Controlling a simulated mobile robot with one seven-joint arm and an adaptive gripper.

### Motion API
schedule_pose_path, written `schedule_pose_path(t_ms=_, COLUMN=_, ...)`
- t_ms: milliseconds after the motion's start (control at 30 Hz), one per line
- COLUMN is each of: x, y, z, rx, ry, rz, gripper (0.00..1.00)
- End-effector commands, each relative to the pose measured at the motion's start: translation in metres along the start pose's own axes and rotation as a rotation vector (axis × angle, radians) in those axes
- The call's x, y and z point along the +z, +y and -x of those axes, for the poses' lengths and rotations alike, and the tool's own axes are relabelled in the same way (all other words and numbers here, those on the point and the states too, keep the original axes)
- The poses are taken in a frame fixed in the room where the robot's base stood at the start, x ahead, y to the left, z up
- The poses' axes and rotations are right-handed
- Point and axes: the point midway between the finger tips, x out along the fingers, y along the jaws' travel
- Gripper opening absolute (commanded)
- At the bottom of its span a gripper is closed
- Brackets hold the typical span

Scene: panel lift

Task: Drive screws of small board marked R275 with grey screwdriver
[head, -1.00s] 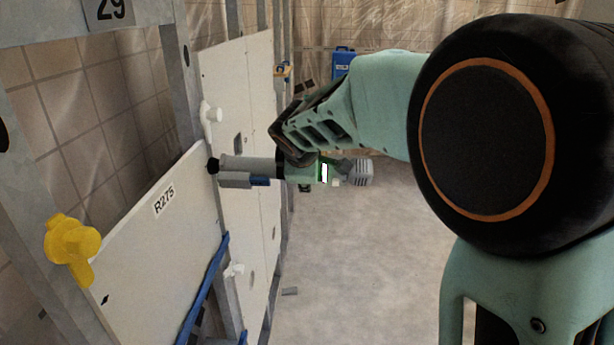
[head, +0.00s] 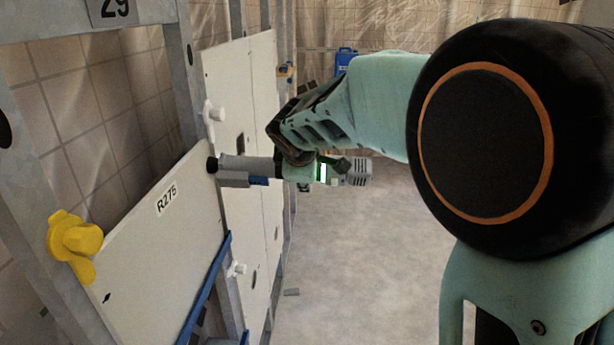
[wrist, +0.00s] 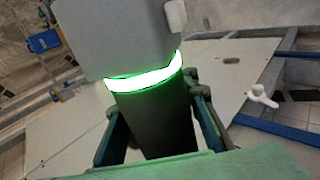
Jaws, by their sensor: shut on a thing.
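The small white board marked R275 (head: 160,240) stands against the metal studs at the left in the head view. The grey screwdriver (head: 246,164) lies level, its black tip at the upper right corner of the board. It appears to touch there, but the exact contact is too small to tell. My gripper (head: 297,165) is shut around the screwdriver's body. In the wrist view the grey tool housing (wrist: 115,38) with a lit green ring fills the upper middle, between my fingers (wrist: 160,135). Any screw under the tip is hidden.
A yellow clamp (head: 74,243) sits at the board's left edge. White clamps (head: 214,113) sit on the frame near a larger pale panel (head: 240,85). A blue case (head: 345,60) stands behind. The floor (head: 350,260) at right is clear.

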Motion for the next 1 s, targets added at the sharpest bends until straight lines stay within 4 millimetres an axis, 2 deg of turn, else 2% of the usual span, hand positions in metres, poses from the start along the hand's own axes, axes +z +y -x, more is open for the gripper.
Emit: schedule_pose_path(t_ms=1000, x=-0.017, y=0.003, z=0.003, rx=0.008, ry=0.010, rz=-0.001, gripper=0.00)
